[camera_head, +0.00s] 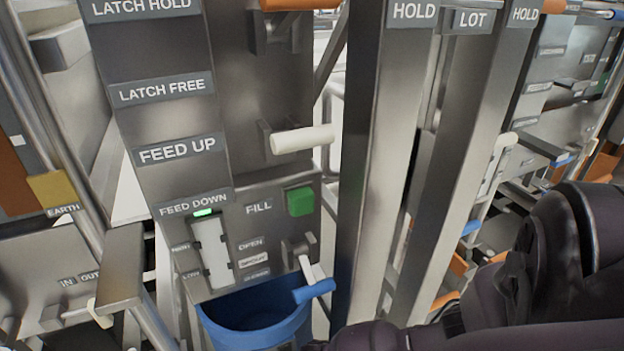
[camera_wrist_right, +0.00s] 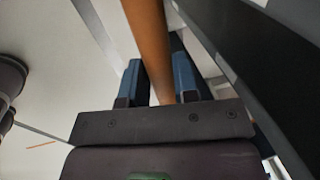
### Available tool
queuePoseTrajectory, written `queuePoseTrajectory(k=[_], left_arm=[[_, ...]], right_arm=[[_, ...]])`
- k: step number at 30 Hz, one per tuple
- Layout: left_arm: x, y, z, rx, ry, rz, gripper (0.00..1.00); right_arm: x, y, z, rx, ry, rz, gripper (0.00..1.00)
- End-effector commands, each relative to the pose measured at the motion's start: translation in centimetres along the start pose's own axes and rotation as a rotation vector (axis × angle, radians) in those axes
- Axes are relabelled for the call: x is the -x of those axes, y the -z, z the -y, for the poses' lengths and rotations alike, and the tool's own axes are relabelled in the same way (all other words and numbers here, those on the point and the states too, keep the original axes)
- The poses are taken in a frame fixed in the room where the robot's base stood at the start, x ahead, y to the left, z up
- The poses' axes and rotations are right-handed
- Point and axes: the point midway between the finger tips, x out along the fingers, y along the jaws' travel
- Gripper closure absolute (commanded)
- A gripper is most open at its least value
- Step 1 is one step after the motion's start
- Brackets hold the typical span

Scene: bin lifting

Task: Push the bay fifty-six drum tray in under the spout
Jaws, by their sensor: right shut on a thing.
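A blue drum (camera_head: 250,312) shows at the bottom of the head view, open at the top, below the metal panel. Its lower part is out of the frame, and I cannot make out a tray or a bay number. In the right wrist view my right gripper (camera_wrist_right: 165,82) is shut on an orange bar (camera_wrist_right: 150,38), which runs between its two blue-grey fingers. I cannot tell what the bar belongs to. My right arm fills the lower right of the head view, with its gripper out of sight there. My left gripper is in neither view.
The panel carries a green FILL button (camera_head: 300,201), a white lever (camera_head: 302,139) and a blue-handled lever (camera_head: 315,291) just above the drum. Two metal posts, one the near post (camera_head: 372,180), stand right of the panel. Rails and brackets crowd the left side.

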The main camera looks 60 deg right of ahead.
Motion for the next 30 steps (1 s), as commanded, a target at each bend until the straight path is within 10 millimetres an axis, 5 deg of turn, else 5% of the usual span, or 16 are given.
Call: queuePoseTrajectory(k=[9, 30], left_arm=[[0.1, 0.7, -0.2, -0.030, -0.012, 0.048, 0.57], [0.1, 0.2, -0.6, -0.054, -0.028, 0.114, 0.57]], right_arm=[[0.3, -0.6, 3.9, -0.012, 0.028, 0.007, 1.00], [-0.3, 0.0, 4.2, 0.000, 0.008, 0.006, 1.00]])
